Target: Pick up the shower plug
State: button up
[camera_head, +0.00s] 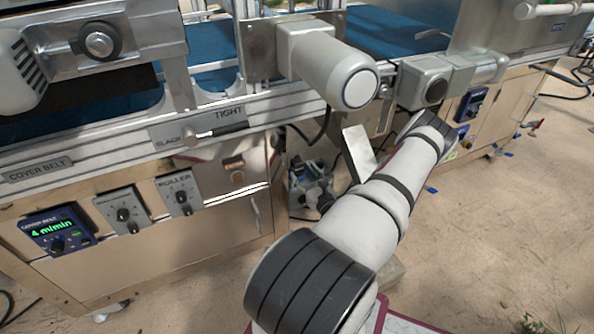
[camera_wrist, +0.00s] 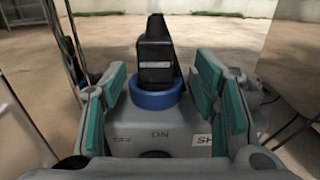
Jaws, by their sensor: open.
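A black plug with a blue ring (camera_wrist: 155,70) at its base stands upright in the middle of the wrist view. It sits on top of a grey housing marked OFF and ON, with a label partly reading SH (camera_wrist: 160,142). I take this plug for the shower plug. My gripper (camera_wrist: 160,88) is open, with one teal-padded finger to the left of the plug and one to the right. Gaps show on both sides, so the pads look clear of it. In the head view my arm crosses the scene, and I cannot make out the plug there.
A steel machine with a control panel (camera_head: 140,212) fills the left of the head view. A white motor (camera_head: 345,75) juts out above my arm. In the wrist view, a flat panel (camera_wrist: 292,75) stands at the right and cables hang at the left. Open floor (camera_head: 500,230) lies to the right.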

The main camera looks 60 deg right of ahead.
aim_at(299, 168)
jog(key=shift+r+b+x, duration=0.1)
jog(key=shift+b+x, duration=0.55)
jog(key=shift+x, duration=0.75)
jog(key=shift+r+b+x, duration=0.15)
jog(key=shift+b+x, duration=0.5)
jog(key=shift+x, duration=0.75)
jog(key=shift+w+a, duration=0.15)
jog(key=shift+a, duration=0.05)
grip_shut()
